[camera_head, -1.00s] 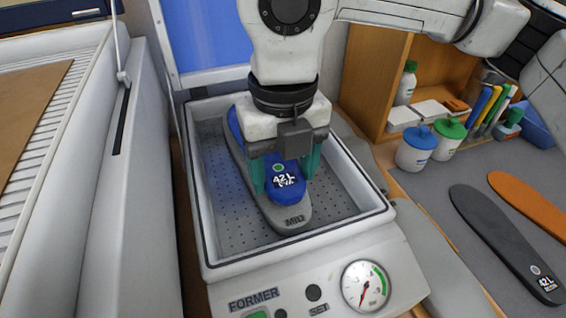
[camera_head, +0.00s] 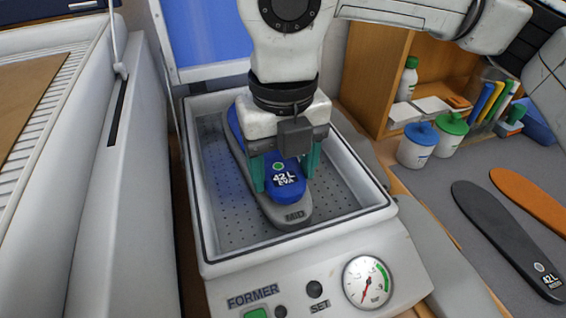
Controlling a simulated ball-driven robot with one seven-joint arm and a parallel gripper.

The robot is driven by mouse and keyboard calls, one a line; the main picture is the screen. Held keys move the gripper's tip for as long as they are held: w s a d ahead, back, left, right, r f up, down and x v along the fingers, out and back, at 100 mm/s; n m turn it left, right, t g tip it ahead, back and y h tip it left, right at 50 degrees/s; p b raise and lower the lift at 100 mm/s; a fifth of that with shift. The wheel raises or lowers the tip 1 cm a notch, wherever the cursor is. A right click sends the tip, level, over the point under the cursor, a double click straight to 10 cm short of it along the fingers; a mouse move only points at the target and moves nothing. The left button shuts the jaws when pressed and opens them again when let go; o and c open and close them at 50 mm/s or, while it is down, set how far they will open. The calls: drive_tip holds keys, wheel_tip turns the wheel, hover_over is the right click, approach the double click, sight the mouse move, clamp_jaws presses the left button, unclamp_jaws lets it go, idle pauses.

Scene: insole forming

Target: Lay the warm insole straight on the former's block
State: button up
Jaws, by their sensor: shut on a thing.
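The blue insole (camera_head: 286,188), marked 42 L EVA with a green dot, lies lengthwise along the grey block (camera_head: 292,214), marked MID, inside the former's tray. My gripper (camera_head: 285,180) is shut on the insole, with a teal finger at each side of its near end. The insole looks roughly in line with the block; the block's near tip shows beyond it. The middle of the insole is hidden by my gripper. I cannot tell whether its whole underside touches the block. The former (camera_head: 330,262) has its blue lid raised behind.
The former's pale rim surrounds the block, with perforated floor on both sides. At the right, a dark insole (camera_head: 505,240) and an orange insole (camera_head: 530,205) lie on a grey surface. Two lidded jars (camera_head: 417,146) stand by a wooden shelf. A white machine (camera_head: 50,190) is at the left.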

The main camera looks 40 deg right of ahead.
drive_tip(key=shift+f, duration=0.1)
idle(0.3)
drive_tip(key=o, duration=1.2)
wheel_tip(320, 180, up, 11)
drive_tip(key=shift+f, duration=0.1)
